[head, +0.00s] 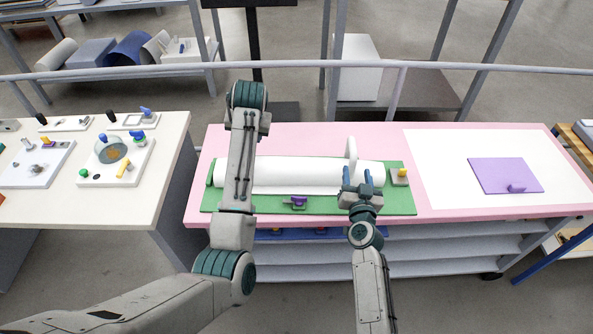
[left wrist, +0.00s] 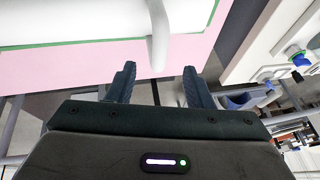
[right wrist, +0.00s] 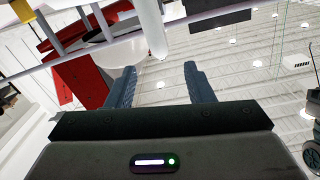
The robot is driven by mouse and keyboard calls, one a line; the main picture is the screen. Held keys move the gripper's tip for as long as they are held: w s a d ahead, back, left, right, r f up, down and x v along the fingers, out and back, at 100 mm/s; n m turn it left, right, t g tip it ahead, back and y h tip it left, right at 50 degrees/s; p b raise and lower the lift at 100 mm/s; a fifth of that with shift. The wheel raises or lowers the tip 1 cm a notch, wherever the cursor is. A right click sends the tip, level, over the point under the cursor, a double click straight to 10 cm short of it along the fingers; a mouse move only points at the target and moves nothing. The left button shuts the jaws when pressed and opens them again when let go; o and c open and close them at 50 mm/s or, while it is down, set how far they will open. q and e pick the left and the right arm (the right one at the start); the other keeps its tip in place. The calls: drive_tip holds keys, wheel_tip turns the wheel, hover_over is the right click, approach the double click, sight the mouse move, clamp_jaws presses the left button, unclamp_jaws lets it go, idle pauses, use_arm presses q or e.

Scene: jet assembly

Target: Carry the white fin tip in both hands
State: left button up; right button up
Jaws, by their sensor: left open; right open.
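The white fin tip (head: 352,152) stands up as a slim curved piece at the right part of the white cylinder (head: 290,174), which lies on a green mat (head: 225,206). My right gripper (head: 358,178) is open, just in front of the fin tip. In the right wrist view, a white rod-like piece, apparently the fin tip (right wrist: 151,25), points between the open fingers (right wrist: 160,68). In the left wrist view, the fin tip (left wrist: 156,35) reaches between the open fingers (left wrist: 158,70), with a gap on each side. My left gripper cannot be made out in the head view.
The pink table (head: 460,208) carries a white sheet (head: 430,160) with a purple plate (head: 505,175). A purple clamp (head: 297,202) is at the mat's front. A cream table (head: 160,180) with small parts stands left.

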sight(354, 155)
use_arm(q)
drive_tip(key=x, duration=1)
drive_tip(key=shift+w+a+f, duration=0.1)
drive_tip(key=shift+w+f, duration=0.05)
drive_tip(key=shift+f, duration=0.2)
use_arm(e)
drive_tip(key=w, duration=1)
drive_tip(key=shift+w+a, duration=0.1)
drive_tip(key=shift+w, duration=0.25)
use_arm(q)
drive_tip(key=shift+c, duration=0.2)
use_arm(e)
drive_tip(key=shift+c, duration=0.2)
use_arm(q)
clamp_jaws()
use_arm(e)
clamp_jaws()
